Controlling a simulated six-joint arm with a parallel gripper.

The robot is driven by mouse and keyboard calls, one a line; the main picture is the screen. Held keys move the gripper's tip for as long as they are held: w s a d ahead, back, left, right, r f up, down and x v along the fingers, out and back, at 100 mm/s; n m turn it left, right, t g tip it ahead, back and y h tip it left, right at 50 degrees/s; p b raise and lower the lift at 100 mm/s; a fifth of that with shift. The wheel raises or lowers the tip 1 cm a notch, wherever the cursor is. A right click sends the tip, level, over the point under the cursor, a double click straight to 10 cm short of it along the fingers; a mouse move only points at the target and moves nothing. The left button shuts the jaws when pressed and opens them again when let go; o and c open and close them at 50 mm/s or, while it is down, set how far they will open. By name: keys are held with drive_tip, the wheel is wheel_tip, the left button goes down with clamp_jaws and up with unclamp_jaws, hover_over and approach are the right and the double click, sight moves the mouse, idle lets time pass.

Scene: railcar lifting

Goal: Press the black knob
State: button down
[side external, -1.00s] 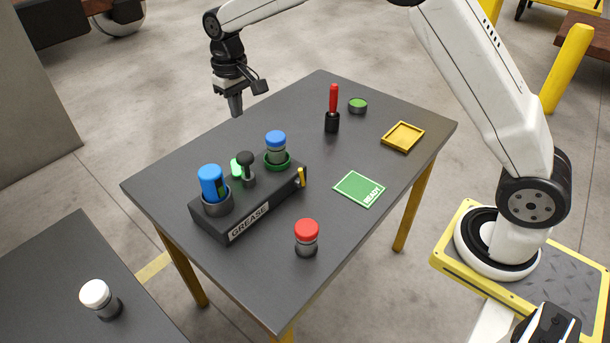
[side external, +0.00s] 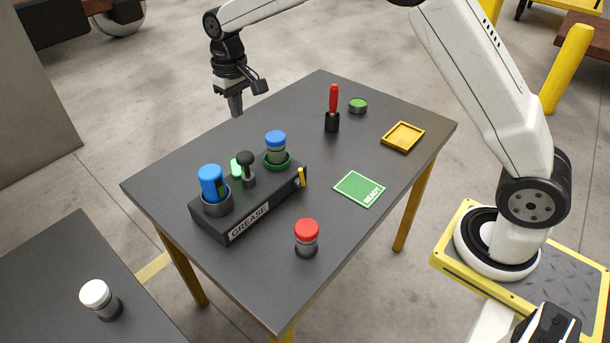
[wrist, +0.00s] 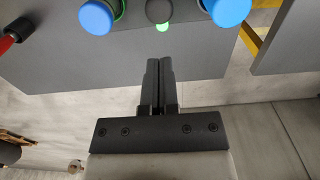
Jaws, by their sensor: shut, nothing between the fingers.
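The black knob (side external: 246,160) stands on a short stem on the dark block labelled GREASE (side external: 234,222), between two blue-topped parts. A lit green piece (side external: 236,167) shows just behind it. In the wrist view the knob (wrist: 159,10) is at the top edge, straight ahead of the fingers. My gripper (side external: 236,110) points down by the table's far left edge, apart from the knob. In the wrist view my gripper (wrist: 159,64) is shut and empty.
A blue-capped bottle (side external: 275,145) sits in a green ring; a blue canister (side external: 211,184) sits in a grey cup. A red-capped jar (side external: 306,238), green READY card (side external: 359,188), yellow tray (side external: 402,137), and red-handled tool (side external: 333,105) stand on the table (side external: 290,286).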

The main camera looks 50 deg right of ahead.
sight(245, 156)
wheel_tip(245, 156, up, 3)
drive_tip(key=shift+s+r, duration=0.15)
idle(0.3)
wheel_tip(245, 156, down, 14)
drive_tip(key=shift+f, duration=0.1)
idle(0.8)
drive_tip(key=shift+f, duration=1.8)
drive_tip(key=shift+s, duration=0.1)
wheel_tip(245, 156, up, 14)
drive_tip(key=shift+r, duration=0.25)
